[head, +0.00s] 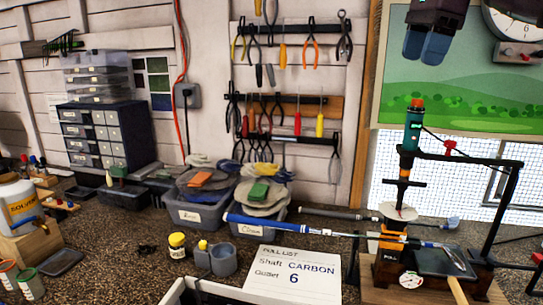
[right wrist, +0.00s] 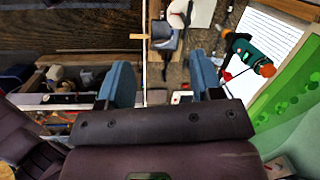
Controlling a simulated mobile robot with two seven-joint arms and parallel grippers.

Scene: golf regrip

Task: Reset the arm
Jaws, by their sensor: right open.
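My right gripper (head: 426,52) hangs at the top right of the head view, blue fingers pointing down, high above the bench. In the right wrist view its fingers (right wrist: 160,75) stand apart with nothing held between them. A golf club shaft with a blue grip (head: 290,230) lies across the bench and runs to the black-and-orange puller (head: 392,242). A teal tool with a red top (head: 412,130) stands above the puller, well below the gripper. My left gripper is not in view.
A black bent stand (head: 500,200) rises at the right. Bins of rags (head: 200,212) and a pull-list card (head: 295,275) are on the bench. A solvent bottle (head: 18,205) stands at the left. A landscape board (head: 460,90) is behind the gripper.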

